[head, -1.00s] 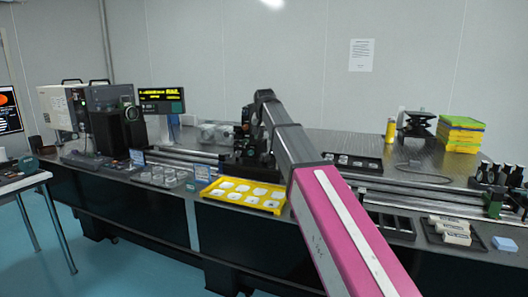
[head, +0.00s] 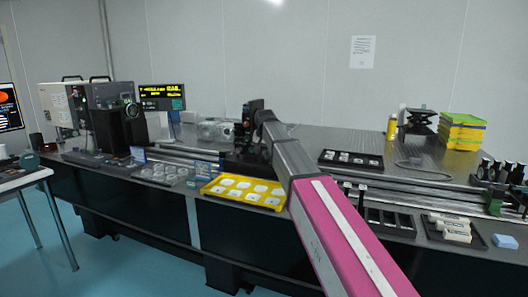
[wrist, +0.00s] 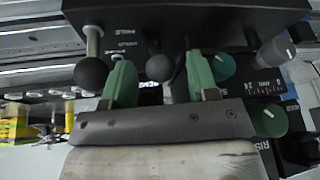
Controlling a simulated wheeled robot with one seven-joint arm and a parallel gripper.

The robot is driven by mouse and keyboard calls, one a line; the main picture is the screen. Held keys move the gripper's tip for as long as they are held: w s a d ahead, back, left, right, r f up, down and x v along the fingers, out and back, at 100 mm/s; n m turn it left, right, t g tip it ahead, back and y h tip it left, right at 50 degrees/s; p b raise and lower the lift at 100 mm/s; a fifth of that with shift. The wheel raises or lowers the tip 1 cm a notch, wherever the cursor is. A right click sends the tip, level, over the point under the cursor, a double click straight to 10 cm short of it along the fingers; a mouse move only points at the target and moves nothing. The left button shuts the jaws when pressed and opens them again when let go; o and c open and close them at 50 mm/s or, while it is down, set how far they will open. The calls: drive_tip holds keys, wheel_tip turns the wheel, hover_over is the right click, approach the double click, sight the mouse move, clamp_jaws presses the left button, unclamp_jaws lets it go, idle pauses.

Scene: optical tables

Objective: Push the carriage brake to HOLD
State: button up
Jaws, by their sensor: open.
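In the wrist view my gripper (wrist: 158,78) has two green fingers spread apart, one on each side of a black ball knob (wrist: 160,68). I cannot tell whether either finger touches it. A second black ball knob (wrist: 91,73) on a pale rod sits just left of the left finger. Both are at a dark panel (wrist: 215,18) with small white lettering, which appears upside down and is too blurred to read surely. I cannot tell which knob is the brake. In the head view the black carriage (head: 243,155) stands on the rail, partly behind my arm.
Teal knobs (wrist: 268,120) and a grey knob (wrist: 276,51) crowd the right of the wrist view. In the head view a yellow tray (head: 245,193) lies in front of the carriage. A black tray (head: 351,159) lies to its right on the optical table (head: 315,138).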

drive_tip(key=c, duration=0.9)
